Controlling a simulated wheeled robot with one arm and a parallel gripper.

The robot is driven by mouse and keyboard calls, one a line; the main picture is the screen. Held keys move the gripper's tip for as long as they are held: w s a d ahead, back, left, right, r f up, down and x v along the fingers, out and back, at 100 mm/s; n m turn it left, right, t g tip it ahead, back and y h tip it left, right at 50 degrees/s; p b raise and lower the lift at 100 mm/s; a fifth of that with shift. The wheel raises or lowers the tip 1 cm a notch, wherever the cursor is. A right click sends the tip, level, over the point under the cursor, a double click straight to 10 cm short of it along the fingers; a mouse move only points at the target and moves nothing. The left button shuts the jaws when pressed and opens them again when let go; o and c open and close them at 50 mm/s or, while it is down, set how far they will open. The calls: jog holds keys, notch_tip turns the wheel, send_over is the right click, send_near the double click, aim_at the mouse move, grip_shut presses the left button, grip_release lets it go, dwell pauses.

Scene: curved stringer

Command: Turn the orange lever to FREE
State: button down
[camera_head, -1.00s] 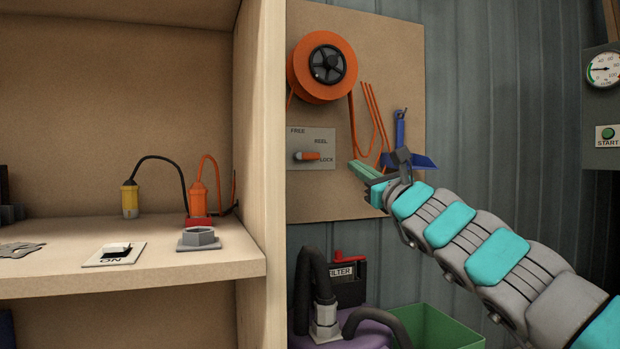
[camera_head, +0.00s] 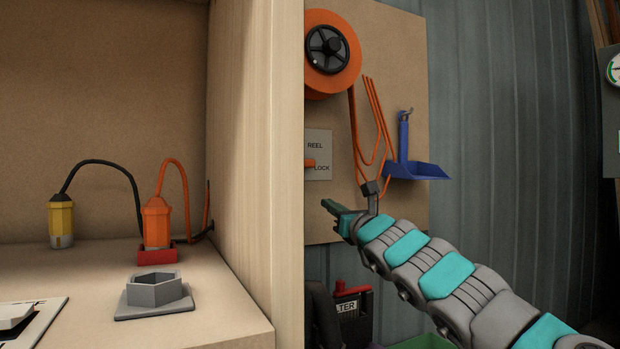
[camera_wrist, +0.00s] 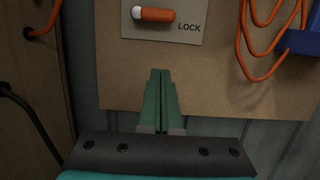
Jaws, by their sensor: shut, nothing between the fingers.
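The orange lever (camera_wrist: 156,14) with a white end shows at the top of the wrist view, lying level on a grey plate (camera_wrist: 186,32) beside the word LOCK. In the head view the lever's orange tip (camera_head: 310,164) shows at the edge of the shelf's side panel, which hides the rest of the lever and the FREE mark. My gripper (camera_head: 327,206) is shut and empty, below and apart from the lever. Its green fingers (camera_wrist: 159,76) point up toward the plate in the wrist view.
An orange reel (camera_head: 346,82) hangs above, with orange cord (camera_head: 380,125) looping down right of the plate. A blue dustpan-like piece (camera_head: 415,170) hangs right of the cord. The wooden side panel (camera_head: 286,180) stands close left of the lever.

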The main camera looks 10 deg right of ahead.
jog(key=shift+w+a+r+p, duration=0.4)
jog(key=shift+w+r+p, duration=0.65)
jog(key=shift+w+p, duration=0.55)
jog(key=shift+w+a+r+p, duration=0.45)
jog(key=shift+w+r+p, duration=0.65)
jog(key=shift+w+p, duration=0.5)
jog(key=shift+w+a+r+p, duration=0.4)
jog(key=shift+w+r+p, duration=0.65)
jog(key=shift+w+p, duration=0.55)
jog(key=shift+s, duration=0.15)
